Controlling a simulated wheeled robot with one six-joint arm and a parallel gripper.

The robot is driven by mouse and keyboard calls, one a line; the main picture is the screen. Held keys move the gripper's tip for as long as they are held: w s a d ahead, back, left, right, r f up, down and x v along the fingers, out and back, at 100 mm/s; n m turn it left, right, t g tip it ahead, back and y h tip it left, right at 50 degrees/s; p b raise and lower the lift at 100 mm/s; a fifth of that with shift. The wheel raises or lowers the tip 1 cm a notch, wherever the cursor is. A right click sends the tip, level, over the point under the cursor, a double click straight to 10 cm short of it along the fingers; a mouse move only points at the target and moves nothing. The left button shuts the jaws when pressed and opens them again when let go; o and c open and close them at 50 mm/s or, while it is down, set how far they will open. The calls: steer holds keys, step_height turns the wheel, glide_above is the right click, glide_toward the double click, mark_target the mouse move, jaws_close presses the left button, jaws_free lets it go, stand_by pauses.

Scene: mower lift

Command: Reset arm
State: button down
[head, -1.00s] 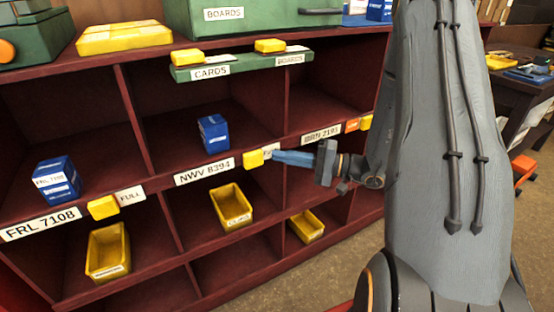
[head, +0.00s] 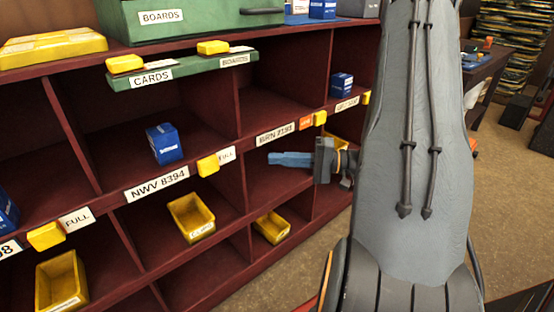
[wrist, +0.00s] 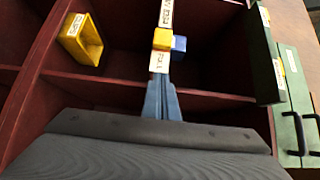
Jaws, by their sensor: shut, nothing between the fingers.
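My gripper (head: 290,159) is in the middle of the head view, its blue fingers pointing left, shut and empty. It is in front of the dark red shelf (head: 222,143), to the right of the yellow slider (head: 208,166) beside the FULL label (head: 226,155), and apart from them. In the wrist view the closed fingers (wrist: 162,98) point up the picture toward the FULL label (wrist: 158,62) and the yellow slider (wrist: 162,40). My grey arm covers the right part of the shelf in the head view.
A blue box (head: 164,144) stands above the NWV 8394 label (head: 157,184). Yellow bins (head: 191,218) sit in lower compartments. A green case (head: 200,18) and a yellow case (head: 53,46) lie on top. Bare floor (head: 505,200) shows at right.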

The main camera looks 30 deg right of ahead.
steer(key=s+a+r+n+g+h+p, duration=0.3)
steer(key=s+a+n+g+h+p, duration=0.15)
steer(key=s+a+g, duration=0.95)
steer(key=s+a+r+n+t+h+p, duration=0.2)
steer(key=s+r+t+h+p, duration=0.1)
steer(key=h, duration=0.7)
step_height(320, 180, up, 4)
steer(key=shift+s+f+n+p, duration=0.1)
steer(key=shift+s+n+p, duration=0.35)
steer(key=shift+p, duration=0.75)
